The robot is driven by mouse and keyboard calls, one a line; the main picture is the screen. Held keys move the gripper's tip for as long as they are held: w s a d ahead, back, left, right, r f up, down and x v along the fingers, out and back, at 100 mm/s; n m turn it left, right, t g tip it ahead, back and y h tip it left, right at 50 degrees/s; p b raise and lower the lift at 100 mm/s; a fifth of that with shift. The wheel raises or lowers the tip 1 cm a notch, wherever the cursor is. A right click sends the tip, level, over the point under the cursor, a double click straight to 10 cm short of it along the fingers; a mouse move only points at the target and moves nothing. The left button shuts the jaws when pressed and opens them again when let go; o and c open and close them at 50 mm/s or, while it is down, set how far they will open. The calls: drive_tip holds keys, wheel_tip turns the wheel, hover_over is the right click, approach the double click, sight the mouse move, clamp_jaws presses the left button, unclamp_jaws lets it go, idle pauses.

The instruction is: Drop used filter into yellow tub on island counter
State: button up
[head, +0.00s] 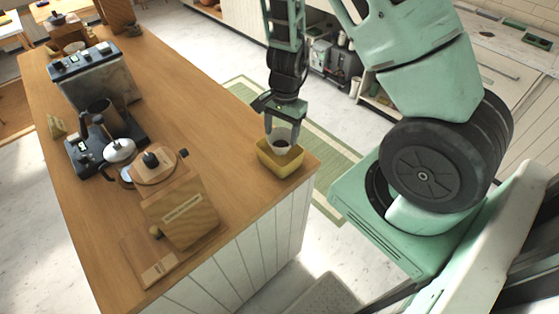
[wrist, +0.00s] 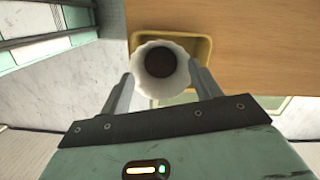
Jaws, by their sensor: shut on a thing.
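The used filter (head: 283,136) is a white fluted paper cup with dark grounds inside. My gripper (head: 282,124) is shut on it, one finger on each side, in the head view. The wrist view shows the filter (wrist: 160,46) between the two fingers (wrist: 160,90), with dark grounds at its middle. The yellow tub (head: 278,168) sits on the island counter (head: 220,120) near its right corner. The filter is over the tub, its lower part at or just inside the tub's opening. In the wrist view the tub (wrist: 203,48) shows behind the filter, which hides much of it.
A wooden box (head: 182,212) stands on the counter left of the tub. A green-bordered rug (head: 330,165) lies on the floor beyond.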

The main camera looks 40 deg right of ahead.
wheel_tip(320, 180, down, 2)
drive_tip(key=shift+f+b, duration=0.2)
drive_tip(key=shift+b, duration=0.5)
drive_tip(key=shift+r, duration=0.1)
drive_tip(key=o, duration=1.3)
drive_tip(key=shift+c, duration=0.2)
wheel_tip(320, 180, up, 17)
drive_tip(key=d+p, duration=0.1)
drive_tip(key=d, duration=0.1)
drive_tip(key=shift+w+p, duration=0.25)
drive_tip(key=shift+p, duration=0.1)
drive_tip(key=shift+r, duration=0.1)
